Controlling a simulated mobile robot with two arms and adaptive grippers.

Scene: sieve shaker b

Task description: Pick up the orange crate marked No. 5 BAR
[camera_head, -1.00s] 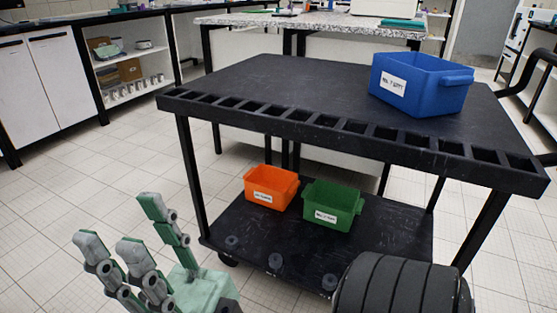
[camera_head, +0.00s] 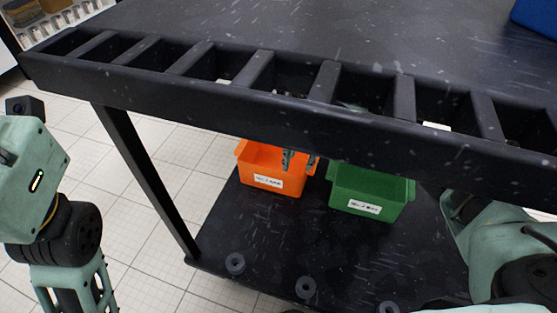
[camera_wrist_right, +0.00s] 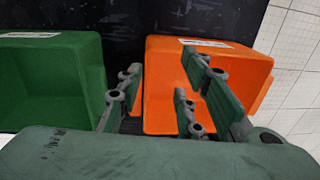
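The orange crate (camera_head: 262,163) stands on the cart's lower shelf, left of a green crate. Its white label faces front, too small to read surely. It also shows in the wrist view (camera_wrist_right: 165,75). My right gripper (camera_head: 300,160) reaches under the cart top to the orange crate's right side.
The green crate (camera_head: 368,190) stands close on the right of the orange one. The black cart's slotted top edge (camera_head: 290,115) hangs above both and partly hides my right arm. A blue crate (camera_head: 535,18) sits on the top. A cart leg (camera_head: 148,180) stands left.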

